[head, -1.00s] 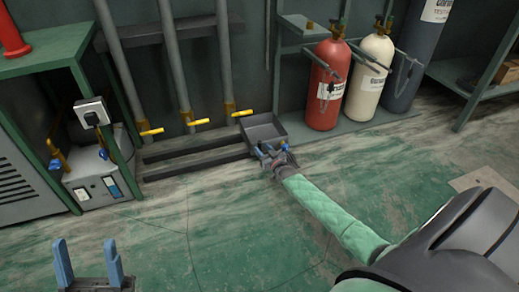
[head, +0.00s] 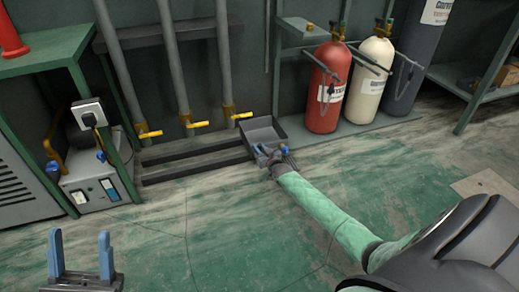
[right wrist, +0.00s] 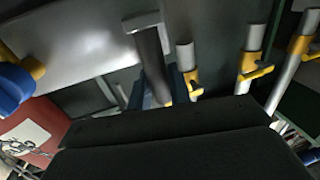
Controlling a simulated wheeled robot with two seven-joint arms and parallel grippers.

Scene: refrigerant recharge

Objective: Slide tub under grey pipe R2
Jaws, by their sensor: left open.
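The tub (head: 264,134) is a dark grey, shallow open tray on the floor, at the right end of dark rails. Three grey pipes come down the wall to yellow-handled valves; the rightmost pipe (head: 223,60) ends just left of the tub's back. No R2 label is readable. My right gripper (head: 271,149) is at the tub's front edge, with blue fingers by the rim; its grip on the rim cannot be made out. The right wrist view shows a large dark surface and the yellow valves (right wrist: 258,70). My left gripper (head: 80,236) is open and empty, far from the tub.
A red cylinder (head: 324,88) and a cream cylinder (head: 368,80) stand on a low platform right of the tub. Dark rails (head: 190,160) lie on the floor left of it. A machine (head: 95,185) sits at the left. The front floor is clear.

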